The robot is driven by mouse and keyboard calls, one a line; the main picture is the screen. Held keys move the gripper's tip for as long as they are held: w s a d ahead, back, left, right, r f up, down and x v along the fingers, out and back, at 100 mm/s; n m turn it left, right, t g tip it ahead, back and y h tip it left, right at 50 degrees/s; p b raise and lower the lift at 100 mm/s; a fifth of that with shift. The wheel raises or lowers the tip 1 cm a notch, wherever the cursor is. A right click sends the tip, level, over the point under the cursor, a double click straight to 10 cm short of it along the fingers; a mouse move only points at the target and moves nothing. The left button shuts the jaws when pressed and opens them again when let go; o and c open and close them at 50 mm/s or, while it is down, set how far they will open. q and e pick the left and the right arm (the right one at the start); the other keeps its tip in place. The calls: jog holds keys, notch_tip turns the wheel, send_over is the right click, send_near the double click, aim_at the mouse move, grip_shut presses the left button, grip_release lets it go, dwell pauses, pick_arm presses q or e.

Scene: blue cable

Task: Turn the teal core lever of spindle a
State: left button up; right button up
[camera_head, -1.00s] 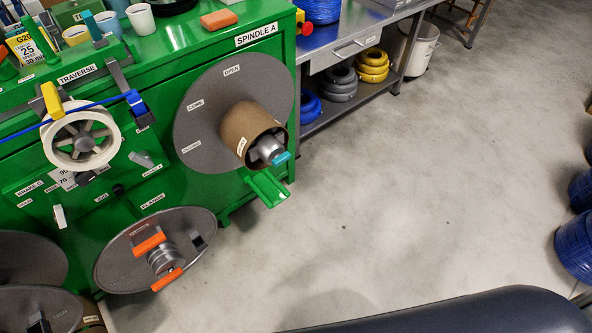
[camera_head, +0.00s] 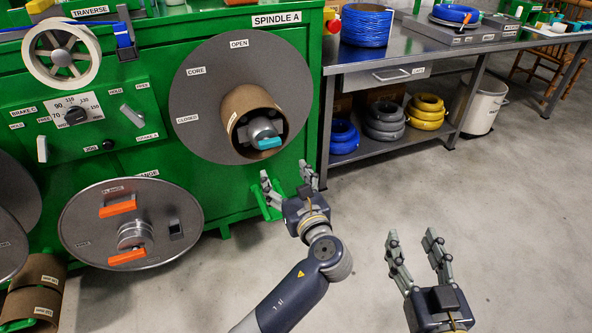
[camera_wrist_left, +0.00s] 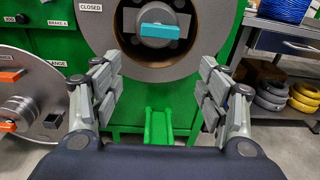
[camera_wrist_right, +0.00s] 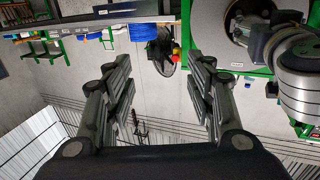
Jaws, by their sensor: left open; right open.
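The teal core lever (camera_head: 270,143) sits across the hub of spindle A, inside the brown cardboard core (camera_head: 240,104) on the grey flange disc (camera_head: 196,96). It lies nearly level. In the left wrist view the teal lever (camera_wrist_left: 160,31) is ahead, above the space between the fingers. My left gripper (camera_head: 290,178) is open and empty, just below and right of the core, apart from the lever. My right gripper (camera_head: 412,247) is open and empty over the floor to the right, away from the spindle.
A green bracket (camera_head: 268,205) sticks out below the spindle. A flange disc (camera_head: 131,224) with orange levers lies lower left. A metal bench (camera_head: 400,60) with cable coils stands right of the green machine.

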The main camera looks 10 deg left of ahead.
aim_at(271, 145)
pick_arm(q)
jog(key=shift+y, duration=0.4)
jog(key=w, duration=0.1)
jog(key=w+a+r+b, duration=0.2)
jog(key=shift+w+a+r, duration=0.1)
jog(key=shift+w+a, duration=0.15)
jog(key=shift+w, duration=0.15)
jog(key=b+x, duration=0.1)
jog(key=x, duration=0.3)
jog(key=shift+w+a, duration=0.15)
jog(key=shift+w, duration=0.05)
jog(key=shift+w+a, duration=0.25)
jog(key=shift+w, duration=0.15)
pick_arm(e)
jog(key=s+r+t+y, duration=0.1)
jog(key=s+r+t, duration=0.2)
jog(key=r, duration=0.5)
jog(key=s+r+t+y, duration=0.2)
jog(key=s+r+t, duration=0.2)
jog(key=r+t, duration=0.2)
jog(key=shift+s+d+r+y, duration=0.15)
jog(key=shift+d+r+y, duration=0.2)
jog(key=shift+r, duration=0.5)
pick_arm(q)
jog(key=c, duration=1.1)
